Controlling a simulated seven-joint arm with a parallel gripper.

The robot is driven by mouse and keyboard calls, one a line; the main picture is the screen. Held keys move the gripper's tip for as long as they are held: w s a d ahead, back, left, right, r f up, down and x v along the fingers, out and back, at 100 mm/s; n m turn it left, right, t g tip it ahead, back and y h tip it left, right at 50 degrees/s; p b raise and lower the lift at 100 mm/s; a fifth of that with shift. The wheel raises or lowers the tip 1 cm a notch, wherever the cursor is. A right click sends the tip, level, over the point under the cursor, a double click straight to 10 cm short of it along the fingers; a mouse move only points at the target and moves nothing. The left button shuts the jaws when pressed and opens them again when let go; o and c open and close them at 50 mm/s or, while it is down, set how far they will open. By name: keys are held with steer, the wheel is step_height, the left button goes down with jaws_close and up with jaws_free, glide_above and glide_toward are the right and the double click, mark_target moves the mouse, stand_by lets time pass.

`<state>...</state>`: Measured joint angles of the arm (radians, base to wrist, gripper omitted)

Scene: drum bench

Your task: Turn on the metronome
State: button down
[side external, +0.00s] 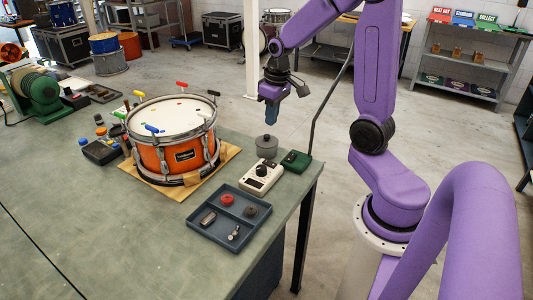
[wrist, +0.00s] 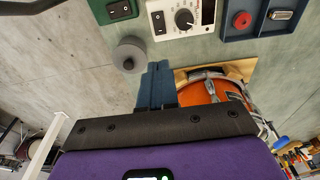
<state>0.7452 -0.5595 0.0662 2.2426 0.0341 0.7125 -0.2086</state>
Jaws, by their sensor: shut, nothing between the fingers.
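The metronome looks to be the cream box (side external: 262,178) near the right edge of the bench, with a dark knob on top. In the wrist view the cream box (wrist: 206,26) is at the top, with a black dial and a black rocker switch (wrist: 159,22) on its left end. I cannot tell the switch's position. My gripper (side external: 271,122) hangs above the bench edge, over the grey round lidded thing and clear of the box. In the wrist view its blue fingers (wrist: 158,66) are together and empty, pointing towards the box and not touching it.
A green box (side external: 295,161) with its own rocker switch (wrist: 119,10) sits beside the cream box. A grey round lidded thing (side external: 266,146) stands close behind. A blue-grey tray (side external: 207,235) of small parts lies in front. An orange drum (side external: 179,158) stands to the left.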

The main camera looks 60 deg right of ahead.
steer(key=shift+f, duration=0.15)
glide_toward(266, 161)
steer(key=f, duration=0.5)
steer(key=shift+w+d, duration=0.1)
steer(key=shift+w, duration=0.3)
steer(key=shift+w+f, duration=0.2)
steer(key=shift+f, duration=0.65)
steer(key=shift+w+f, duration=0.1)
steer(key=shift+f, duration=0.1)
steer(key=shift+s+r, duration=0.3)
steer(key=shift+s, duration=0.55)
